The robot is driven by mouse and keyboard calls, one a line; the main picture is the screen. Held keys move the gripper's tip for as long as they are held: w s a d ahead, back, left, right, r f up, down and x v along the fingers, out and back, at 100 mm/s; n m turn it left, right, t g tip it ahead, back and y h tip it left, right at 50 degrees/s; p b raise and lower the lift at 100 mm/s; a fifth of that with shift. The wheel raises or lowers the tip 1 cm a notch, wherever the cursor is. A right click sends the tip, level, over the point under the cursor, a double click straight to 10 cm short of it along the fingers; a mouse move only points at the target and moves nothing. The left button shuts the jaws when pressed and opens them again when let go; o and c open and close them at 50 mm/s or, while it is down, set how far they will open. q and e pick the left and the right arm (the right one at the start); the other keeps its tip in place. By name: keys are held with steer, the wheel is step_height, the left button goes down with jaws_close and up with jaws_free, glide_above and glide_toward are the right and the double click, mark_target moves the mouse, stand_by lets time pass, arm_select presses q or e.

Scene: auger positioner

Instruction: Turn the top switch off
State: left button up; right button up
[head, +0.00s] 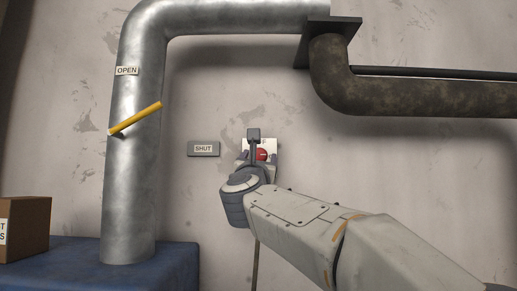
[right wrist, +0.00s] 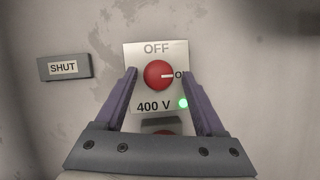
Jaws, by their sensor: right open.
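The top switch is a red round knob (right wrist: 158,75) on a pale plate (right wrist: 148,52) marked OFF above, ON at the right and 400 V below. Its white pointer mark points right, toward ON, and a green lamp (right wrist: 183,103) is lit. In the head view the knob (head: 262,154) is partly covered by my arm. My right gripper (right wrist: 159,72) is open, with one finger on each side of the knob; gaps show between the fingers and the knob. A second red control (right wrist: 163,132) below is mostly hidden by my gripper. My left gripper is not in view.
A grey SHUT sign (head: 204,149) is on the wall left of the plate. Further left a large metal pipe (head: 128,200) carries a yellow lever (head: 136,117) and an OPEN label (head: 126,71). A box (head: 30,228) stands on a blue surface (head: 75,266).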

steer(key=shift+w, duration=0.2)
steer(key=shift+c, duration=0.4)
jaws_close()
